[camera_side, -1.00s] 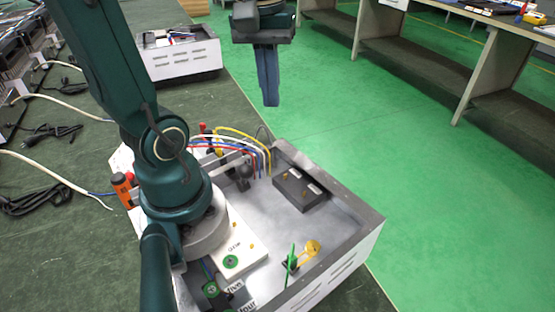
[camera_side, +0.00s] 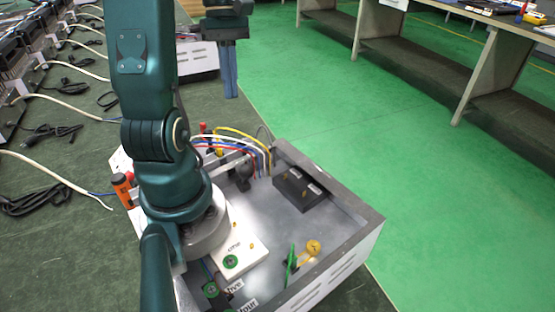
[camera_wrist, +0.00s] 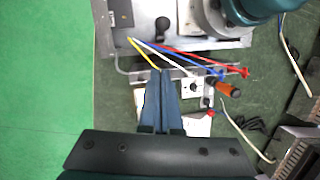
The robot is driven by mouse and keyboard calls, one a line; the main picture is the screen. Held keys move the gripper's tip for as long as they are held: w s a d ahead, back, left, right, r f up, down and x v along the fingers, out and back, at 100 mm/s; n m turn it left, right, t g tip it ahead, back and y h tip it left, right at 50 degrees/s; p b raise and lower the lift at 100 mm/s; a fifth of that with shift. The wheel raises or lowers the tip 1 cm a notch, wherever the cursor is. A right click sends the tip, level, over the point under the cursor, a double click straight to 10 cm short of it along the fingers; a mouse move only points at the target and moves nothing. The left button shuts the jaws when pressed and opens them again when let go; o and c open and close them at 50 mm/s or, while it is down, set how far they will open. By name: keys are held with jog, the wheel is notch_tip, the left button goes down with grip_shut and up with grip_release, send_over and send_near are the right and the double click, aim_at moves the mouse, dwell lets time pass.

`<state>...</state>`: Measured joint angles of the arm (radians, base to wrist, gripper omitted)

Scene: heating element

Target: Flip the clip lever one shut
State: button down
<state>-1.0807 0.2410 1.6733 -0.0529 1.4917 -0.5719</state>
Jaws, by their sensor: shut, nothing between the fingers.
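My gripper (camera_side: 231,95) hangs in the air beyond the metal box, with its two blue fingers together and nothing between them. In the wrist view its fingertips (camera_wrist: 161,73) overlap the wire area at the box edge, well above it. Red, blue, white and yellow wires (camera_side: 235,143) run over that edge; they also show in the wrist view (camera_wrist: 180,57). An orange piece with a dark end (camera_side: 122,187) stands left of my arm's base and shows in the wrist view (camera_wrist: 228,89). I cannot tell which part is clip lever one or how it is set.
The open metal box (camera_side: 345,232) holds a black block (camera_side: 297,189), an upright green piece (camera_side: 291,258) and a yellow disc (camera_side: 313,247). Loose cables (camera_side: 40,198) lie on the bench at left. The air around my gripper is clear.

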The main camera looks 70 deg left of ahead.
send_near(250, 167)
jog(key=a+f, duration=0.2)
jog(key=s+a+f, duration=0.1)
jog(key=a+f, duration=0.1)
jog(key=f, duration=0.1)
jog(key=shift+s+a, duration=0.15)
jog(key=shift+s, duration=0.05)
jog(key=shift+d+f, duration=0.5)
jog(key=shift+d, duration=0.35)
jog(key=shift+d+f, duration=0.55)
jog(key=shift+d, duration=0.25)
